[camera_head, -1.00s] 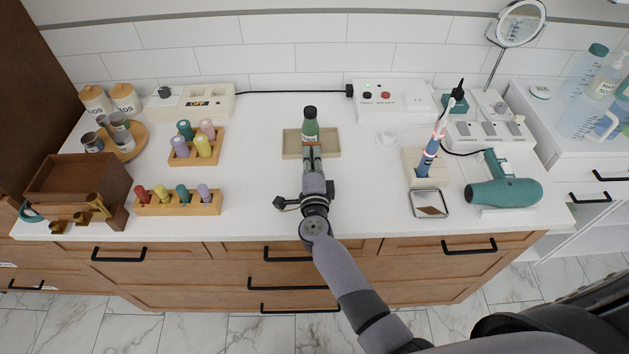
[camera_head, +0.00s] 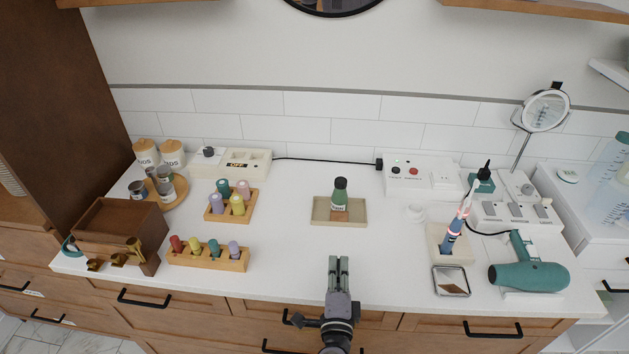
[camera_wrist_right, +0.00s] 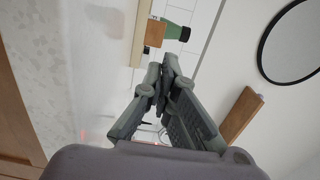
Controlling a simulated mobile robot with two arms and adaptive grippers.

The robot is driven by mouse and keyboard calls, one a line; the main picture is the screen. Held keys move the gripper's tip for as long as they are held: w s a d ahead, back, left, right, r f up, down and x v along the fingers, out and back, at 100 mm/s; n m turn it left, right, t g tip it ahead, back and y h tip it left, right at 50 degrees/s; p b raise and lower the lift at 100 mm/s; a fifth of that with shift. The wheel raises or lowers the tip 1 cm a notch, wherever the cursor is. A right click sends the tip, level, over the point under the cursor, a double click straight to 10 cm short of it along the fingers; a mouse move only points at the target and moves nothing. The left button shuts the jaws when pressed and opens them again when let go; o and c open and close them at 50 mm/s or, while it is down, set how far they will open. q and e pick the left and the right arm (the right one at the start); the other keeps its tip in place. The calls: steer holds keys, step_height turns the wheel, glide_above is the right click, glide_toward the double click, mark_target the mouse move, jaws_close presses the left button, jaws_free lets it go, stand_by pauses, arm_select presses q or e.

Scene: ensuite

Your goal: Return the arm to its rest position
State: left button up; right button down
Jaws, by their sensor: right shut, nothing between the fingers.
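My right gripper (camera_head: 338,268) is shut and empty in the head view, over the front edge of the white counter. It points toward the back wall and is apart from everything on the counter. In the right wrist view its fingers (camera_wrist_right: 163,82) meet at the tips with nothing between them. A green bottle (camera_head: 340,192) with a dark cap stands upright on a beige tray (camera_head: 356,213), beyond the fingertips. The bottle also shows near the top of the right wrist view (camera_wrist_right: 170,30). My left gripper is not in view.
Two wooden racks (camera_head: 207,258) of coloured bottles and a brown box (camera_head: 105,222) stand at left. A toothbrush (camera_head: 455,232), a small square mirror (camera_head: 451,281) and a teal hair dryer (camera_head: 528,275) are at right. The counter between gripper and tray is clear.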

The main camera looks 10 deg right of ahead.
steer(key=shift+w+a+r+n+y, duration=0.1)
steer(key=shift+a+r+n+y, duration=0.05)
steer(key=shift+n+y, duration=0.15)
steer(key=a+n+y, duration=0.1)
steer(key=n+y, duration=0.1)
steer(key=s+a+r+n+y, duration=0.1)
steer(key=a+n+y, duration=0.1)
steer(key=a+r+n+y, duration=0.1)
steer(key=n+y, duration=0.1)
steer(key=n, duration=0.1)
steer(key=shift+s+a+r, duration=0.15)
steer(key=shift+r, duration=0.1)
steer(key=s+f+n+g+y, duration=0.3)
steer(key=s+f+n+g, duration=0.2)
steer(key=s+n+g, duration=0.65)
steer(key=s+d+n+g+h, duration=0.2)
steer(key=s+d+n+h, duration=0.25)
steer(key=s+d, duration=0.7)
steer(key=s+f+g, duration=0.1)
steer(key=s+f, duration=0.1)
steer(key=f, duration=1.2)
steer(key=s+f+g, duration=0.1)
steer(key=s+f, duration=0.1)
steer(key=f, duration=1.2)
steer(key=s+d+f, duration=0.2)
steer(key=s+f, duration=1.2)
steer(key=s, duration=0.2)
steer(key=shift+f+g, duration=0.4)
steer(key=shift+g, duration=0.05)
